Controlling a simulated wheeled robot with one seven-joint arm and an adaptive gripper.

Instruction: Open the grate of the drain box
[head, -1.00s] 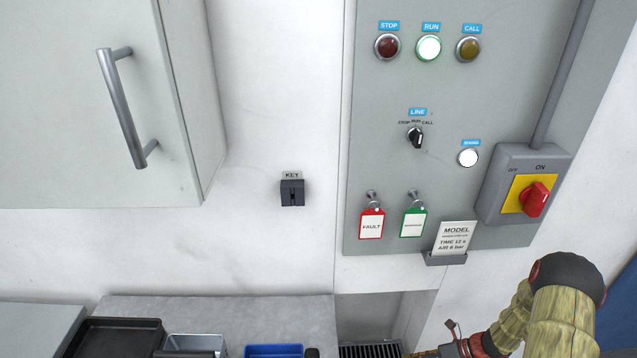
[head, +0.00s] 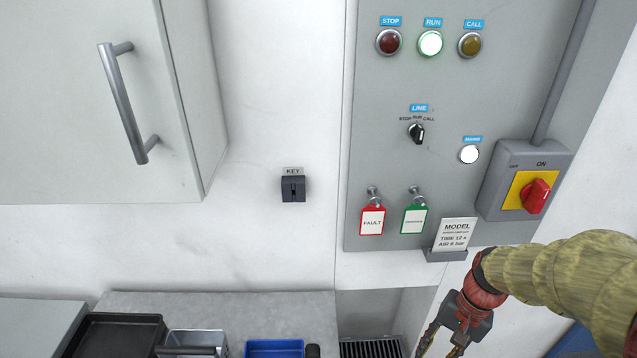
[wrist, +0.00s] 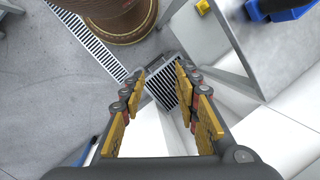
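The drain box grate (head: 370,348), dark with parallel slats, shows at the bottom edge of the head view, in a recess below the grey panel. The wrist view shows a slatted grate (wrist: 162,88) in a pale frame on the floor, seen between my fingers and partly hidden by them; it looks flat in place. My gripper (wrist: 159,78) is open and empty, its yellow-padded fingers apart and pointing toward the grate from some distance. In the head view my gripper (head: 440,340) hangs at the lower right, right of the grate, its fingertips partly cut off.
A long slotted floor channel (wrist: 88,38) runs toward the grate, with a brown round drum (wrist: 120,22) beside it. A pale post (wrist: 238,50) stands right of the grate. A counter (head: 225,303) with trays and a blue bin (head: 274,348) lies left of the recess.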

